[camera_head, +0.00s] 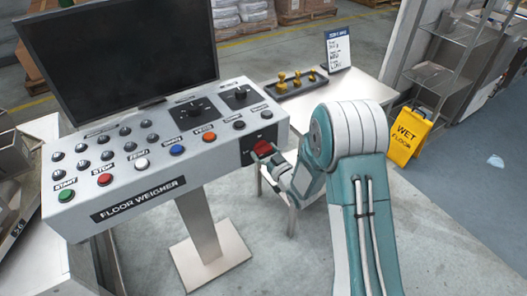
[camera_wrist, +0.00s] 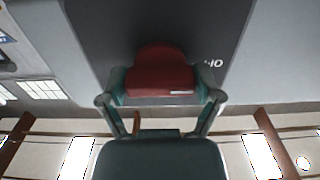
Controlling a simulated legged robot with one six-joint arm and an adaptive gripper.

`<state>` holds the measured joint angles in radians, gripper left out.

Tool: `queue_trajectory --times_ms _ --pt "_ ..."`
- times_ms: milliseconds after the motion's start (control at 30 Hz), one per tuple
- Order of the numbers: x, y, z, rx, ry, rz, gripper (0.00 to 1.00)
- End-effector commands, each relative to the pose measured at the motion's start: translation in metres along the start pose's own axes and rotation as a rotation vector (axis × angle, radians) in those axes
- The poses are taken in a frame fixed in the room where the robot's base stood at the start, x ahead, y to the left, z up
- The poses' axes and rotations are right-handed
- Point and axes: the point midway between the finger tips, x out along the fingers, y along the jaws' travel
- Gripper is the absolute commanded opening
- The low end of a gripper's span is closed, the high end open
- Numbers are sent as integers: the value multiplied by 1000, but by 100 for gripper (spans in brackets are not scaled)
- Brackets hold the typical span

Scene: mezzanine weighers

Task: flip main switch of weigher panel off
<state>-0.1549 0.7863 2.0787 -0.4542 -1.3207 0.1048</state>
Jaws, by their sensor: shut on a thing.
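The weigher panel (camera_head: 150,165), labelled FLOOR WEIGHER, stands on a metal pedestal with buttons and knobs on its sloped face. The main switch is a red handle (camera_head: 262,147) on a dark plate (camera_head: 249,155) at the panel's right end. In the wrist view the red handle (camera_wrist: 158,75) sits between the fingers of my gripper (camera_wrist: 160,98), against the dark plate (camera_wrist: 215,30) with partly hidden white lettering. My gripper (camera_head: 270,162) is shut on the red handle. The handle's exact on or off position is hard to tell.
A black monitor (camera_head: 125,45) stands behind the panel. A table (camera_head: 350,88) behind my arm holds yellow weights (camera_head: 297,78) and a sign card (camera_head: 338,48). A yellow wet floor sign (camera_head: 408,135) and a metal rack (camera_head: 440,60) stand at right. Open floor lies at lower right.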

Motion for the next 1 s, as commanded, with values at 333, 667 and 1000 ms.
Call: queue_trajectory --times_ms 333,667,1000 --pt "0 0 -1 -1 2 0 100" --pt "-16 0 0 0 -1 1 100" --pt "-86 1 1 1 -2 3 100"
